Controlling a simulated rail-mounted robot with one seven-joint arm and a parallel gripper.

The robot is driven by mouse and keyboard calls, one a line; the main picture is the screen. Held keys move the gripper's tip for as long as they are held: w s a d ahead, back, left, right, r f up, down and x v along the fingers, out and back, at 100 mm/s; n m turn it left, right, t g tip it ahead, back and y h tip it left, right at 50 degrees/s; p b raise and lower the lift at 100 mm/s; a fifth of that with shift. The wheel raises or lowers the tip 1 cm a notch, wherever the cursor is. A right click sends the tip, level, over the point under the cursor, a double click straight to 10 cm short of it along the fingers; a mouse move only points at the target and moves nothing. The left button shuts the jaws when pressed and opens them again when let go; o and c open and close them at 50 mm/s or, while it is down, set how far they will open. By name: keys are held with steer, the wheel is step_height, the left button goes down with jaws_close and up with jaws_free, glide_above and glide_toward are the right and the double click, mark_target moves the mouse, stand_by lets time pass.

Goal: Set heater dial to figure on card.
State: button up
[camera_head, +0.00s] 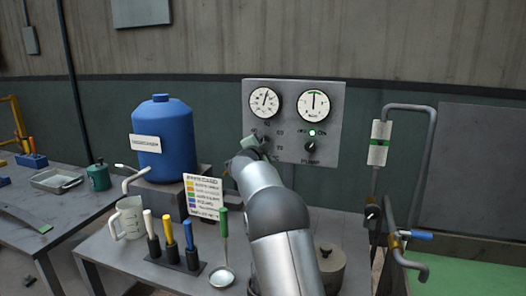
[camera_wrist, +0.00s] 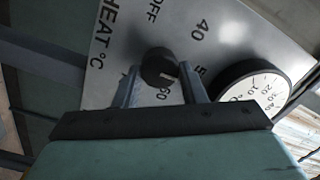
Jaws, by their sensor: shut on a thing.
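The heater dial (camera_wrist: 155,66) is a black knob on the grey panel (camera_head: 292,88), below the left gauge. In the wrist view it sits by the lettering HEAT °C, OFF, 40, a partly covered figure starting with 5, and 60. Its pale pointer mark faces right, roughly between the 5 figure and 60; the exact setting is hard to tell. My gripper (camera_wrist: 160,72) is shut on the dial, one finger on each side. In the head view my gripper (camera_head: 250,145) hides the dial. The card (camera_head: 204,195) has coloured rows; its writing is too small to read.
Two gauges (camera_head: 265,103) sit above. Pipework (camera_head: 380,150) stands at right.

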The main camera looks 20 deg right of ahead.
steer(key=m+b, duration=0.3)
steer(key=m, duration=0.3)
steer(key=m+b, duration=0.4)
steer(key=m, duration=0.2)
steer(key=shift+f+m+h, duration=0.2)
steer(key=shift+m+h, duration=0.1)
steer(key=shift+m, duration=0.1)
stand_by(0.3)
steer(key=o, duration=1)
steer(key=shift+a, duration=0.1)
steer(key=r+b+v, duration=0.1)
steer(key=b+v, duration=0.2)
steer(key=v, duration=1.4)
steer(key=shift+a+f+b, duration=0.15)
steer(key=shift+f+b, duration=0.1)
steer(key=shift+b, duration=0.05)
steer(key=shift+s, duration=0.1)
